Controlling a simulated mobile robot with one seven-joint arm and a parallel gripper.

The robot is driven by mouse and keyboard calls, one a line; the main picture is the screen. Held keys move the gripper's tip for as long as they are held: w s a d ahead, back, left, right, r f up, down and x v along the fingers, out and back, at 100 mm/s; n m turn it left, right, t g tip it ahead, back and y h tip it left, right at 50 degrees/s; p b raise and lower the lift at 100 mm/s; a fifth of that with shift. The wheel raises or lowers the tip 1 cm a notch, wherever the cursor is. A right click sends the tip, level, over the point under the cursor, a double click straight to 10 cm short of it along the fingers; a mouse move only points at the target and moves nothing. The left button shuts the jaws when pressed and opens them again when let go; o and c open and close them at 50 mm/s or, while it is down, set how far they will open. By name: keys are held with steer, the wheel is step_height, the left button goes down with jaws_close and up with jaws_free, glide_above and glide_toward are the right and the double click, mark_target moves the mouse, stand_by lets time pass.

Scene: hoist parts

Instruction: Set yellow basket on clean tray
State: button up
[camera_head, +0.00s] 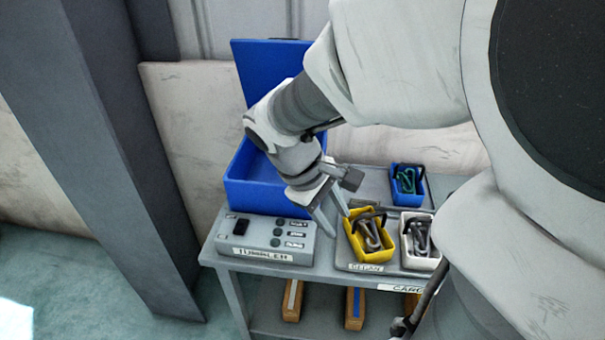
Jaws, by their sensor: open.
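The yellow basket (354,246) holds dark metal parts and has a dark handle. It stands upright on the grey clean tray (343,262), whose front label is partly legible. My gripper (339,224) reaches down just left of the yellow basket, with its fingers apart. One finger is close to the basket's left rim; I cannot tell whether they touch. Nothing shows between the fingers.
A white basket (418,262) of metal parts stands right of the yellow one. A blue basket (407,199) is behind. A blue open-lidded box (240,190) and a grey control panel (265,240) labelled TUMBLER are left. Wooden-looking blocks (292,300) lie on the lower shelf.

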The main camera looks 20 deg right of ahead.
steer(key=s+a+r+m+t+y, duration=0.4)
steer(key=a+r+m+t, duration=0.1)
steer(key=a+r, duration=0.3)
steer(key=shift+s+r+t+y, duration=0.3)
steer(key=shift+t+y, duration=0.1)
steer(key=shift+t, duration=0.2)
steer(key=shift+a, duration=0.1)
stand_by(0.6)
